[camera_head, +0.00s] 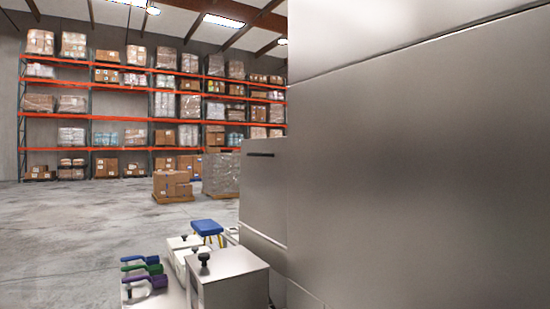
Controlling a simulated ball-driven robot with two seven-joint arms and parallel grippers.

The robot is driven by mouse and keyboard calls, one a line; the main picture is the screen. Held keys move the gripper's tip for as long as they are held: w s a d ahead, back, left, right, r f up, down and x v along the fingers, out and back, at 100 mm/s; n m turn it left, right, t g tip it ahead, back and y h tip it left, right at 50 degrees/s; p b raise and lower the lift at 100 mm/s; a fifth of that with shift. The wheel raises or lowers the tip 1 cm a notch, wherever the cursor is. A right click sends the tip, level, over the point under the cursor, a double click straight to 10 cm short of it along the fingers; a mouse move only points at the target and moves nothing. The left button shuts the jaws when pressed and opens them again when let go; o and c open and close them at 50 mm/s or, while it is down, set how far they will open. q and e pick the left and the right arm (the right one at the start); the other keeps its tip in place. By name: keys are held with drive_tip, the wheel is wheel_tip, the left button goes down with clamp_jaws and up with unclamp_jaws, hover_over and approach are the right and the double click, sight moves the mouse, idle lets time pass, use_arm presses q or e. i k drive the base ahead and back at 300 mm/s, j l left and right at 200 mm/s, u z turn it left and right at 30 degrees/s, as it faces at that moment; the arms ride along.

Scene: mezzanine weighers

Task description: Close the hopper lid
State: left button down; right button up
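A large brushed-steel body (420,170) fills the right half of the view, very close to me. No open lid can be made out. Neither of my grippers is in view.
Low at the bottom stand a steel box (232,275) with a black knob, and whitish lidded containers (183,242). Blue, green and purple scoops (143,272) lie beside them. A blue-topped stool (207,227) is behind. Concrete floor (80,240) is open at left, before pallet racks (140,85).

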sight(262, 211)
drive_tip(key=j+z, duration=0.2)
drive_tip(key=z, duration=0.2)
drive_tip(key=j+z, duration=0.2)
drive_tip(key=z, duration=0.15)
drive_tip(key=j+z, duration=0.25)
drive_tip(key=z, duration=0.15)
drive_tip(key=j+z, duration=0.1)
drive_tip(key=j, duration=0.3)
drive_tip(key=k+j+z, duration=0.15)
drive_tip(key=j, duration=0.25)
drive_tip(key=j+z, duration=0.1)
drive_tip(key=j, duration=0.3)
drive_tip(key=k+j+z, duration=0.1)
drive_tip(key=j, duration=0.25)
drive_tip(key=k+j+z, duration=0.15)
drive_tip(key=j, duration=0.25)
